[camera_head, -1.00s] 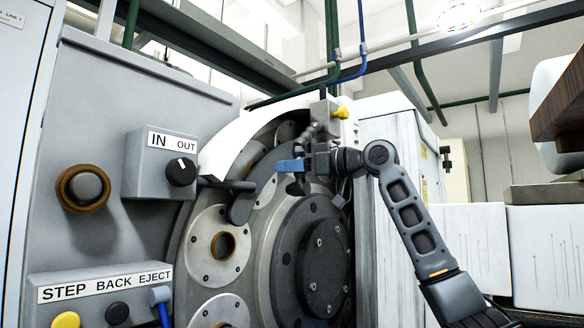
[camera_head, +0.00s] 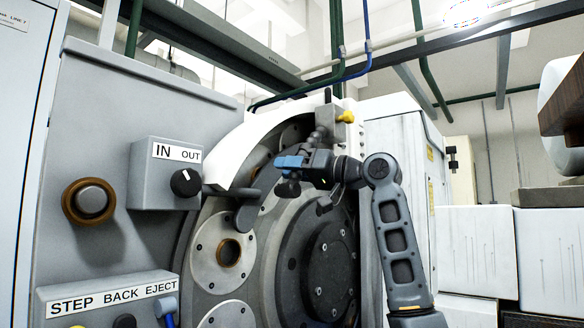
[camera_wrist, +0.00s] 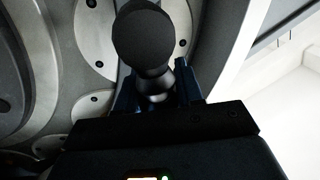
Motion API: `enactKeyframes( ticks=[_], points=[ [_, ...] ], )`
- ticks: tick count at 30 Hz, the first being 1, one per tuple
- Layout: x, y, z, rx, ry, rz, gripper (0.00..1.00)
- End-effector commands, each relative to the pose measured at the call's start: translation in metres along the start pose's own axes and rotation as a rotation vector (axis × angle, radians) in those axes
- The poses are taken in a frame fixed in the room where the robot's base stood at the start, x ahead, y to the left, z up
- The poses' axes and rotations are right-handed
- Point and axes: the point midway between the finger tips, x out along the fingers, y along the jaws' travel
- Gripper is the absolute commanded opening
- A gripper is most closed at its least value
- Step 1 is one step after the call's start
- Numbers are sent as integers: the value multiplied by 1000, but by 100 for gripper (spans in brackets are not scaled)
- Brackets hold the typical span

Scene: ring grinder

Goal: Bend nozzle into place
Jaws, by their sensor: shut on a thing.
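The nozzle (camera_head: 318,136) is a dark, beaded, jointed hose. In the wrist view the nozzle (camera_wrist: 143,38) shows as a rounded black piece rising from between my blue fingers (camera_wrist: 155,92). My fingers and wrist hide part of the nozzle in the head view.
A white curved guard (camera_head: 232,148) arches left of the gripper. A dark handle (camera_head: 245,212) sticks out below it. The grey panel at left carries an IN/OUT knob box (camera_head: 166,174) and a STEP BACK EJECT box (camera_head: 110,300). White cabinets (camera_head: 478,245) stand at right.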

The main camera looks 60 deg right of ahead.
Motion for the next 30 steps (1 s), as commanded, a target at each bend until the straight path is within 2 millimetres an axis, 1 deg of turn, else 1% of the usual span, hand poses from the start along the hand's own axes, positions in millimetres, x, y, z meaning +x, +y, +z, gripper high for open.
enactKeyframes(
  ticks=[7, 20, 21, 27, 30],
  points=[
    [0, -3, -1, 60, 12, 2, 0],
    [0, -3, -1, 67, 14, 3, 0],
    [0, -3, -1, 67, 14, 3, 39],
    [0, -3, -1, 66, 14, 2, 57],
    [0, -3, -1, 66, 14, 2, 57]
  ],
)
